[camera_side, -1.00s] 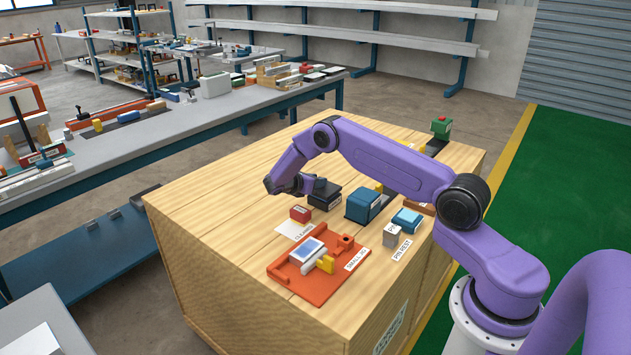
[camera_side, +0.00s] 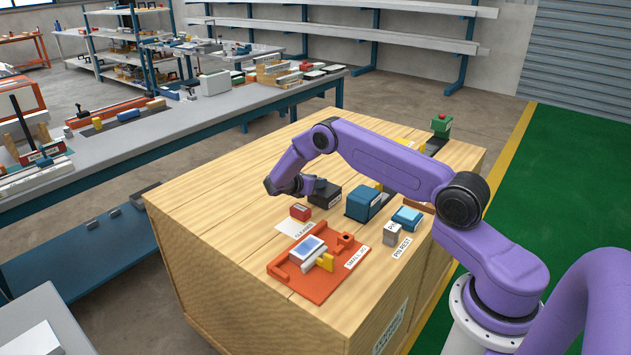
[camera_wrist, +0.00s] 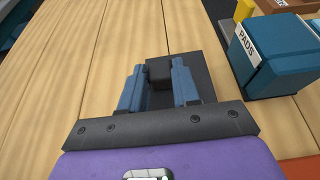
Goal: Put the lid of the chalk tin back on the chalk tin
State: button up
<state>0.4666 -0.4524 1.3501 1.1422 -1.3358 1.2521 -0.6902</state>
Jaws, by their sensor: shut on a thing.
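My gripper (camera_wrist: 160,80) is shut on a dark square knob, with one blue-grey finger on each side of it. The knob stands on a flat dark plate, which looks like the lid (camera_wrist: 193,68) of the chalk tin. The label is too small to read. The lid appears over the box, but I cannot tell whether it touches or sits square on it.
A blue box marked PADS (camera_wrist: 275,60) stands close to the right. A red block (camera_side: 300,212) lies by a white card (camera_side: 294,229). An orange jig (camera_side: 318,283) is nearer the front. A grey block (camera_side: 391,234) stands at the right. The bench's left part is clear.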

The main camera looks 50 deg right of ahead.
jog(key=shift+f, duration=0.15)
jog(key=o, duration=1.1)
jog(key=s+a+r+y, duration=0.15)
jog(key=a+r, duration=0.25)
jog(key=a, duration=0.4)
jog(key=s+a+r+m+t+y, duration=0.15)
jog(key=a+r, duration=0.25)
jog(key=a, duration=0.4)
jog(key=s+a+r+g, duration=0.1)
jog(key=s+a+r, duration=0.25)
jog(key=a, duration=0.45)
jog(key=s+a+r+m+t+y, duration=0.1)
jog(key=s+a+r+y, duration=0.4)
jog(key=s, duration=0.5)
jog(key=s+m+y, duration=0.1)
jog(key=s+y, duration=0.1)
jog(key=s, duration=0.6)
jog(key=s+a+r+m+g+y, duration=0.1)
jog(key=s+y, duration=0.1)
jog(key=s, duration=0.7)
jog(key=s+r+m+y, duration=0.1)
jog(key=s, duration=0.8)
jog(key=shift+s+a+r+y, duration=0.15)
jog(key=shift+s+r+y, duration=0.1)
jog(key=shift+y, duration=0.15)
